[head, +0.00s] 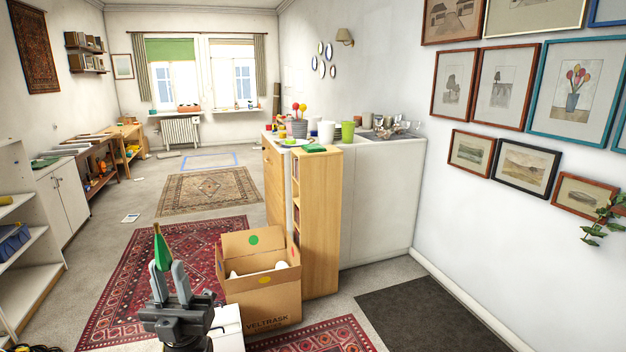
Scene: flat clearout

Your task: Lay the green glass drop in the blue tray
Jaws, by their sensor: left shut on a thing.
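My left gripper (166,268) is at the lower left of the head view, pointing up, with its fingers shut on the green glass drop (162,248). The drop is a pointed green piece, narrow end up, with a brownish tip. It stands clear above the fingers and its lower end is hidden between them. I cannot make out a blue tray for certain. My right gripper is not in view.
An open cardboard box (262,296) with pale things inside stands just right of my left gripper. A wooden bookcase (320,225) and a cluttered white counter (385,190) stand behind it. White shelves (30,280) are at left. A blue outline (207,168) lies on the far floor.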

